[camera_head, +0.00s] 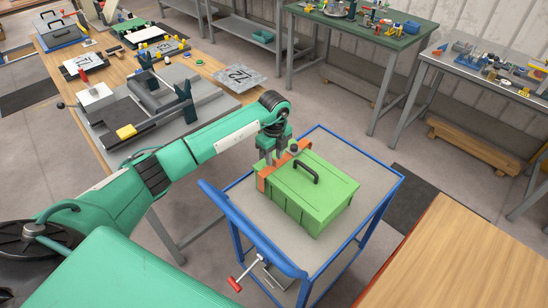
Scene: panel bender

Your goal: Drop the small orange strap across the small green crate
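The small green crate (318,199) has its lid on, with a black handle on top. It stands on the grey top of a blue-framed cart. The orange strap (281,167) is a bent band at the crate's far left end. One part runs over the lid's edge and one leg hangs by the left side. I cannot tell whether it rests on the crate. My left gripper (272,158) points down at the strap, its fingers at the band and hiding part of it. Whether they are closed on it is unclear. My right gripper is not in view.
The blue cart (376,186) has free grey surface around the crate. A wooden workbench (219,99) with a grey machine and tools stands at left. A plain wooden table (455,262) is at lower right. A green bench (372,27) and a grey bench (440,63) stand behind.

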